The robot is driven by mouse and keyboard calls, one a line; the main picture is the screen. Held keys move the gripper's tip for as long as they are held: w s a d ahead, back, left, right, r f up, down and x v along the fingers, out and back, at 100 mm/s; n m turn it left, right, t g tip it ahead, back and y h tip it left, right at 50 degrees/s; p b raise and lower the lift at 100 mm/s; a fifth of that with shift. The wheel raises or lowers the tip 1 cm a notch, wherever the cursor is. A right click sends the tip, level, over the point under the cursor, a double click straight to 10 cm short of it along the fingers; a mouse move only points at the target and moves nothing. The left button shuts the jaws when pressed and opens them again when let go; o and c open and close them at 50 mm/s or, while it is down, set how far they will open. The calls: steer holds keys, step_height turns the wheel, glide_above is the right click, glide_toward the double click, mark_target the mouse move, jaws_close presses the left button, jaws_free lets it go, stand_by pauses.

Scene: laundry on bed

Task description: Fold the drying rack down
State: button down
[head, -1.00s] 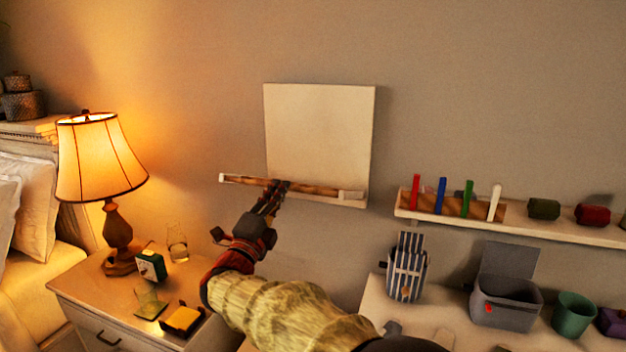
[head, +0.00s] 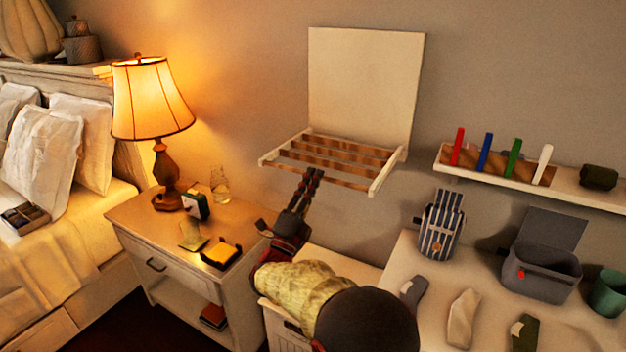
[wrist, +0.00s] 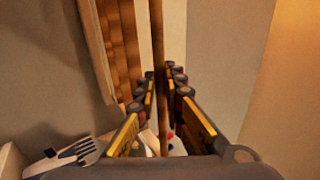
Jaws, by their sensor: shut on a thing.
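The drying rack is a pale square wall panel (head: 365,85) with a hinged frame (head: 388,170) at its lower edge. The frame juts out from the wall, and several brown wooden bars run across it. My gripper (head: 315,172) reaches up from below to the front bar (head: 350,184), near its middle. In the wrist view, this bar (wrist: 158,60) runs between my two rows of dark finger segments, and the gripper (wrist: 161,85) is shut on it. Other brown bars (wrist: 126,50) show to the left. My fingertips cover part of the front bar in the head view.
A wall shelf (head: 590,194) with coloured pegs stands right of the rack. Below are a striped bag (head: 441,222) and a grey lidded bin (head: 540,270). A lit lamp (head: 150,100) stands on the nightstand (head: 128,212) at left. Bare wall lies between rack and lamp.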

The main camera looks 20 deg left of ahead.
steer(key=shift+w+d+f, duration=0.15)
steer(key=shift+f, duration=0.4)
steer(key=shift+w+d+f, duration=0.1)
steer(key=shift+d+f, duration=0.05)
steer(key=shift+f, duration=0.4)
steer(key=c, duration=2.1)
jaws_free()
steer(key=shift+w+f, duration=0.1)
steer(key=shift+w, duration=0.1)
steer(key=shift+o, duration=1.1)
steer(key=shift+s+a+r, duration=0.1)
steer(key=shift+s+r, duration=0.05)
steer(key=shift+r, duration=0.3)
steer(key=v, duration=1.2)
steer(key=shift+r, duration=0.2)
